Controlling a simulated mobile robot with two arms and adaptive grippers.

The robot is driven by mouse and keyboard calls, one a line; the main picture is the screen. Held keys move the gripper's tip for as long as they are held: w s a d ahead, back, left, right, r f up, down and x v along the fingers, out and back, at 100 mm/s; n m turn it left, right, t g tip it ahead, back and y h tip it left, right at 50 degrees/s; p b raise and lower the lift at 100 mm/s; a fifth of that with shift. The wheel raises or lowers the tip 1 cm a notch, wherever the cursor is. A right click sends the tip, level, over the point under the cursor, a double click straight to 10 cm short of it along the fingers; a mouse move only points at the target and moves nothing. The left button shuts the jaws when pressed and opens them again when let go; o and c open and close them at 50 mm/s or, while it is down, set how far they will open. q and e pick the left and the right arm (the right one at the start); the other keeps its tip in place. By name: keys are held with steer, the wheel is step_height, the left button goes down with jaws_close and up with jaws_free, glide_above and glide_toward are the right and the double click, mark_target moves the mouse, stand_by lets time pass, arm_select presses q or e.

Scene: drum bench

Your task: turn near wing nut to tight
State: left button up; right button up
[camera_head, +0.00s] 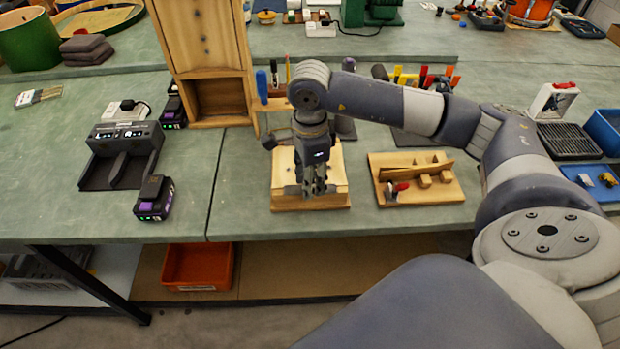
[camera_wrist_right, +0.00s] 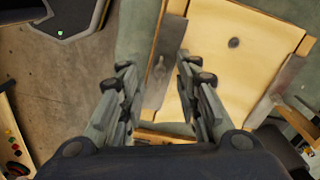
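A pale wooden block fixture (camera_head: 338,198) stands at the front edge of the bench. It also shows in the right wrist view (camera_wrist_right: 232,75), with a metal strip along each of two sides and a dark round spot on top. A small wing nut (camera_wrist_right: 160,69) appears on the nearer-left metal strip, though it is small and its angle is hard to tell. My right gripper (camera_head: 316,188) points down over the fixture. In the wrist view my right gripper (camera_wrist_right: 158,72) is open, its fingers on either side of the wing nut with gaps visible. My left gripper is not in view.
A wooden tray with a red-handled tool (camera_head: 428,198) lies right of the fixture. A wooden cabinet (camera_head: 215,60) stands behind left. A black charger (camera_head: 125,145) and a battery (camera_head: 154,198) are on the left. An orange bin (camera_head: 198,266) is below the bench.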

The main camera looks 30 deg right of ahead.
step_height(320, 180, up, 12)
stand_by(0.4)
steer(key=shift+f, duration=0.1)
